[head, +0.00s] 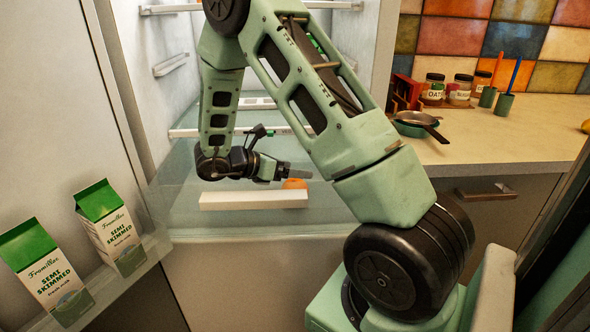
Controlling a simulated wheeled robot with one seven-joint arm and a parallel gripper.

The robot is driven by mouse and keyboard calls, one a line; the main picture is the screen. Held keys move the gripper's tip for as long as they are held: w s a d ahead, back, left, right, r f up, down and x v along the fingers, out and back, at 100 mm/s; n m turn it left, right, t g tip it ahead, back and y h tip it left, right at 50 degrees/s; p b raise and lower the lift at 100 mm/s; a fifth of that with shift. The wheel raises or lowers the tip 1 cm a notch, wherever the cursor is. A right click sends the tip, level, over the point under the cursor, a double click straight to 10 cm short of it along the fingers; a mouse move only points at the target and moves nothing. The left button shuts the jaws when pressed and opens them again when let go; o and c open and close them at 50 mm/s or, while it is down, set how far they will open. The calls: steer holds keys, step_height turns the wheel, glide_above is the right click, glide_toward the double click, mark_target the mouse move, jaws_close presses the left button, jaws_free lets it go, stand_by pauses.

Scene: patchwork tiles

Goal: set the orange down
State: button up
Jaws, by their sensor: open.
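The orange (294,184) sits low inside the open fridge, just behind the right end of a white bar (253,200). Only part of it shows. My gripper (297,174) is at the orange, with a finger seen from the side just above or beside it. The jaws are open; I cannot tell whether a finger still touches the orange. The orange appears to rest on the glass shelf (190,222), though its underside is hidden by the white bar.
Two milk cartons (110,228) (45,275) stand in the fridge door rack at left. Fridge walls and shelf rails surround my arm. At right, a counter (500,140) holds jars (460,90), a dark pan (420,122) and cups with utensils. Bare glass lies left of the bar.

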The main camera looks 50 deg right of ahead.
steer(key=v, duration=1)
steer(key=shift+w+a, duration=0.15)
steer(key=shift+a, duration=0.2)
